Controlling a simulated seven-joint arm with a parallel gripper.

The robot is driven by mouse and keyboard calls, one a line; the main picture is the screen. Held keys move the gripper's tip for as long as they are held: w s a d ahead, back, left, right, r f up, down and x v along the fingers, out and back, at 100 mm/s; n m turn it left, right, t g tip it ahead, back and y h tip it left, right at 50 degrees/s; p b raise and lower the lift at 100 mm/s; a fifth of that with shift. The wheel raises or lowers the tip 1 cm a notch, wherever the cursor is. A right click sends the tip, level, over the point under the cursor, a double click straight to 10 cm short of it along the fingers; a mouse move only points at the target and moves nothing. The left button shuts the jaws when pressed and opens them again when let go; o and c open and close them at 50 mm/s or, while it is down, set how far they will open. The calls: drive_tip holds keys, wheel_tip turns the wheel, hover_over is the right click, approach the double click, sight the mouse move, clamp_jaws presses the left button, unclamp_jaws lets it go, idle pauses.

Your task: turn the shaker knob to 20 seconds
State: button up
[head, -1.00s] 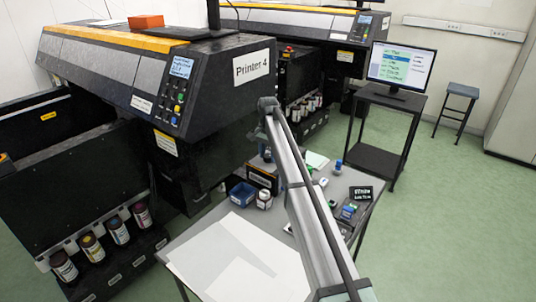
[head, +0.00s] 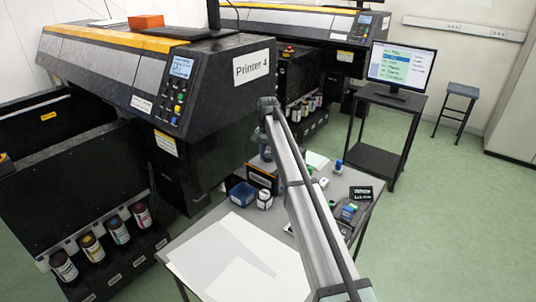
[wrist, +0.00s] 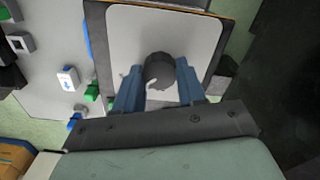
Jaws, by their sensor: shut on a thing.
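The shaker knob (wrist: 160,68) is a dark round knob on a light grey panel (wrist: 204,32) in the wrist view. A pale curved mark shows on its near side; the dial's numbers cannot be read. My gripper (wrist: 158,82) has its two blue fingers on either side of the knob, shut on it. In the head view, a dark box with a label (head: 262,180), seemingly the shaker, stands at the table's back edge, partly behind my arm. The knob cannot be made out there.
Left of the panel, the wrist view shows a small white block with a blue mark (wrist: 68,78) and a green piece (wrist: 92,92). On the table (head: 193,247) stand a blue bin (head: 241,194) and a white bottle (head: 265,199). White sheets cover the table's front.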

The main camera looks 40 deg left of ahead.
sight(268, 155)
drive_tip(key=n, duration=0.4)
drive_tip(key=shift+n, duration=0.3)
drive_tip(key=n, duration=0.4)
drive_tip(key=shift+n, duration=0.3)
drive_tip(key=o, duration=1.1)
drive_tip(key=shift+c, duration=0.2)
wheel_tip(268, 155, up, 14)
idle(0.4)
